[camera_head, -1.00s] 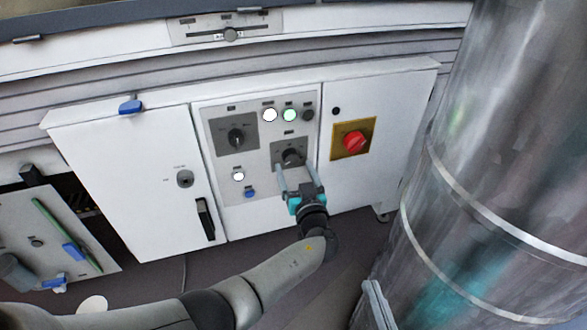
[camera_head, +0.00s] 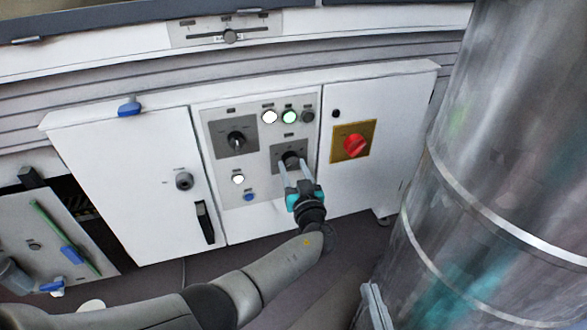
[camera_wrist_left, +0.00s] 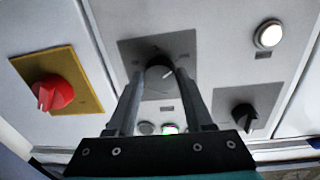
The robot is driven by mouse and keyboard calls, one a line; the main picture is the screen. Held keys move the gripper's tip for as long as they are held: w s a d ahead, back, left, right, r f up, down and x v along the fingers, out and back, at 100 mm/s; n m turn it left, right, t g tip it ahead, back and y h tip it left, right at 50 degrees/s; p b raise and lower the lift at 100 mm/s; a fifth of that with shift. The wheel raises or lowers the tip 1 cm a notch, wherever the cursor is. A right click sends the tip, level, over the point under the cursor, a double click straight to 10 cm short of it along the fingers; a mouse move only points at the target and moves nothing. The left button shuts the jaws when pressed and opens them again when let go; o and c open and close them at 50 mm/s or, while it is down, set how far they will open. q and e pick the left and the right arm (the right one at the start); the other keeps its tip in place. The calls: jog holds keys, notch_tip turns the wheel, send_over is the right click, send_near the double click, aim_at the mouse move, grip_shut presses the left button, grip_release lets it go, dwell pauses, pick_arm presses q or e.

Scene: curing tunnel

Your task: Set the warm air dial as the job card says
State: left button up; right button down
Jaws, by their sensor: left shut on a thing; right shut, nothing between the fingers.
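The dial (camera_head: 291,158) is a black round knob on a dark grey plate, low on the right of the control panel; its label is too small to read. My left gripper (camera_head: 292,168) reaches it from below and is shut on the knob. In the left wrist view the knob (camera_wrist_left: 160,76) sits between the two grey fingertips (camera_wrist_left: 158,82), and a pale pointer line shows on its face. My right gripper (camera_head: 374,291) shows only as grey fingers at the bottom edge, shut and away from the panel. I cannot make out a job card.
A second black dial (camera_head: 236,139) sits upper left on the panel, with several lamps and a blue button (camera_head: 249,196) nearby. A red switch (camera_head: 355,145) on a yellow plate is to the right. A large metal duct (camera_head: 490,180) fills the right side.

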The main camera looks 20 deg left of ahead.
pick_arm(q)
grip_shut()
